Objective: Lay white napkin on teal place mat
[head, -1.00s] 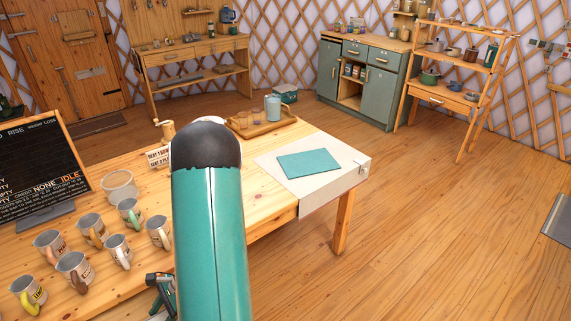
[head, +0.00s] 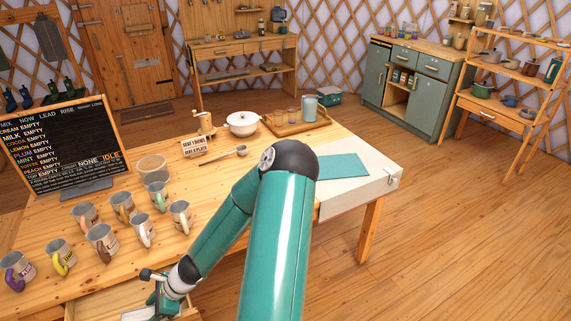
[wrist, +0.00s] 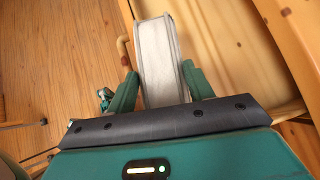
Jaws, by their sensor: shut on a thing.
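The teal place mat (head: 342,167) lies flat on a cream cloth at the right end of the wooden table, partly hidden by my arm; its visible part is bare. My gripper (head: 160,300) is low at the table's front edge, far left of the mat. In the wrist view my gripper (wrist: 160,85) is shut on the white napkin (wrist: 157,50), which stands as a narrow folded band between the two teal fingers.
An open drawer (head: 92,303) juts from the table's front beside my gripper. Several mugs (head: 102,240) and a menu board (head: 62,150) stand on the left.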

